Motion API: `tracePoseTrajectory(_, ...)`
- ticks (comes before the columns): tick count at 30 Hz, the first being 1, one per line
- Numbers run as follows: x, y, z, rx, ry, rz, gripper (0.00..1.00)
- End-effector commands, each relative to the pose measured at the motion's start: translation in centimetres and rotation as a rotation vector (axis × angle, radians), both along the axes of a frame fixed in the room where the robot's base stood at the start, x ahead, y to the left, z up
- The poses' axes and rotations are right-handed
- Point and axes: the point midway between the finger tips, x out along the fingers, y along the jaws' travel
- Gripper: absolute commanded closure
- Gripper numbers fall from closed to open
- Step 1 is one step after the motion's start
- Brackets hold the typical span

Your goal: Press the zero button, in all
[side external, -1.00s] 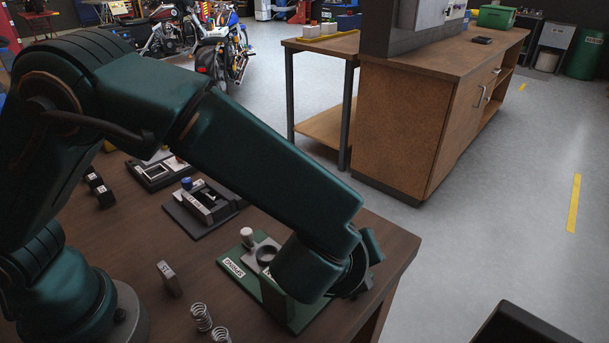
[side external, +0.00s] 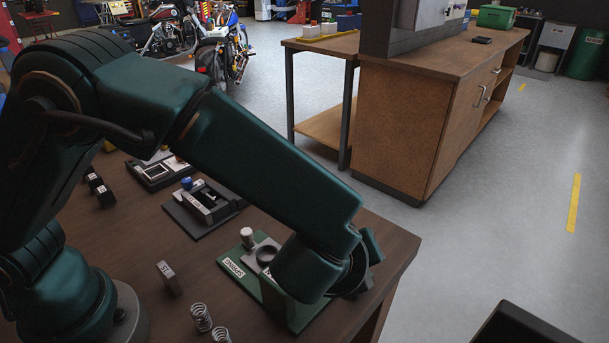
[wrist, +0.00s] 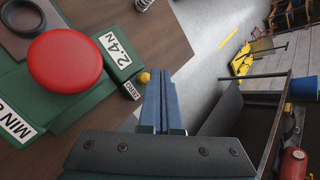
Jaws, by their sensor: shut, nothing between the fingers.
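In the wrist view, a small yellow button (wrist: 144,77) sits at the end of a green unit, beside a small white label reading ZERO (wrist: 132,91). My gripper (wrist: 161,76) is shut and empty, with its blue fingers side by side. Its fingertips lie just right of the yellow button in the picture; I cannot tell whether they touch it. The green unit carries a 2.4N display (wrist: 115,50) and a large round red pad (wrist: 65,58). In the side view, my arm hides the button and the fingers, while part of the green base (side external: 237,270) shows.
Two coil springs (side external: 201,318) and a small grey block (side external: 168,277) stand on the brown bench (side external: 140,240). A dark fixture (side external: 203,208) sits farther back, with black blocks (side external: 104,195) to its left. The bench edge lies close beyond the green unit.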

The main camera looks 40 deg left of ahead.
Motion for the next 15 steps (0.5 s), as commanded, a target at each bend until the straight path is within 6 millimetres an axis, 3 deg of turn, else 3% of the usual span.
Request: tracePoseTrajectory(15, -0.01, 0.0, -0.53, 0.001, 0.001, 0.0, 1.0)
